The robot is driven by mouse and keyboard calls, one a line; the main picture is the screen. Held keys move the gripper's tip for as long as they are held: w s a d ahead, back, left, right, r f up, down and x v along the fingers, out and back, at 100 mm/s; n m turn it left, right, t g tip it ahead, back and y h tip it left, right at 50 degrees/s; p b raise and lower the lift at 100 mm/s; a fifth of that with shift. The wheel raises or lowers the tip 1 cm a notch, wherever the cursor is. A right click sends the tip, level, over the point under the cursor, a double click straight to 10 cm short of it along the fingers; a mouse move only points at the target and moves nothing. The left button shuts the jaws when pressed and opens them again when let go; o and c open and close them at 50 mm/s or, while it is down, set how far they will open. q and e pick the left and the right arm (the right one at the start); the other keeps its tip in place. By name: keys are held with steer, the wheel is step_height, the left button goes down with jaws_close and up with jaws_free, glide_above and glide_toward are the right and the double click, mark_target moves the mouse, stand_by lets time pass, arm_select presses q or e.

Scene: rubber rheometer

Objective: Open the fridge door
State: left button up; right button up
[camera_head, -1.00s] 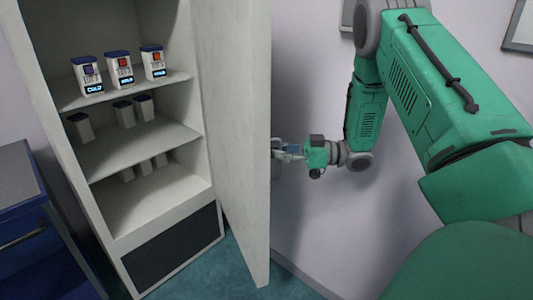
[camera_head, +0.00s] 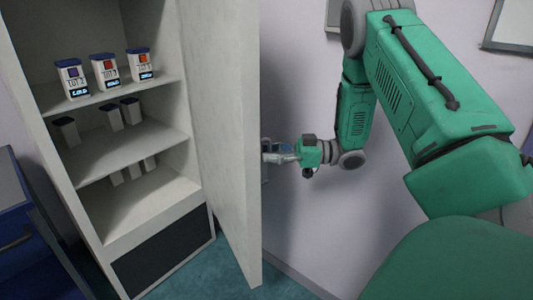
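The fridge (camera_head: 150,232) stands at the left with its shelves in plain view. Its white door (camera_head: 221,130) is swung open toward me on the right side of the cabinet. My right gripper (camera_head: 268,153) is at the door's outer side, at about mid height. The door edge hides part of the fingers and any handle there, so I cannot tell whether they grip it. My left gripper is not in view.
Several small containers with dark lids, such as this one (camera_head: 104,72), stand on the fridge shelves. A dark blue cabinet (camera_head: 30,235) stands left of the fridge. A pale wall (camera_head: 320,240) is close behind my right arm.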

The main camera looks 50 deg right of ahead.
steer(key=v, duration=1.1)
steer(key=shift+s+d+f, duration=0.1)
steer(key=shift+s+d, duration=0.05)
